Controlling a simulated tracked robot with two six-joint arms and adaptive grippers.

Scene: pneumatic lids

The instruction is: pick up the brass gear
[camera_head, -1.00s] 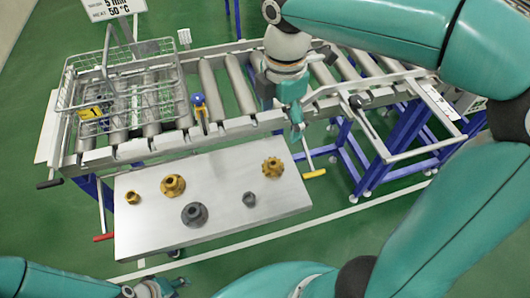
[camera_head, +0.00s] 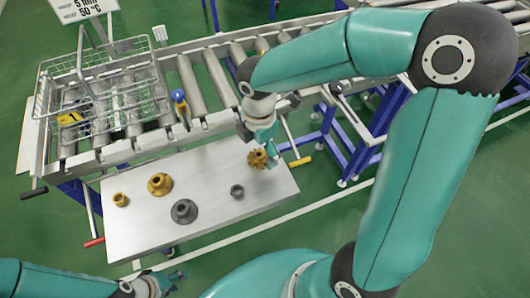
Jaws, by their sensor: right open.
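The brass gear (camera_head: 257,159), toothed and golden, sits near the back right edge of the grey metal table (camera_head: 215,229). My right gripper (camera_head: 272,158) points down at the gear's right side, open. A finger overlaps the gear's right edge in the picture; I cannot tell whether they touch. My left gripper (camera_head: 172,284) is low at the bottom left, off the table's front edge and far from the gear; its finger opening is unclear.
Also on the table are a brass flanged part (camera_head: 160,184), a small brass part (camera_head: 121,199), a grey flanged part (camera_head: 184,211) and a grey nut (camera_head: 237,191). Behind runs a roller conveyor (camera_head: 205,90) with a wire basket (camera_head: 105,95) at its left.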

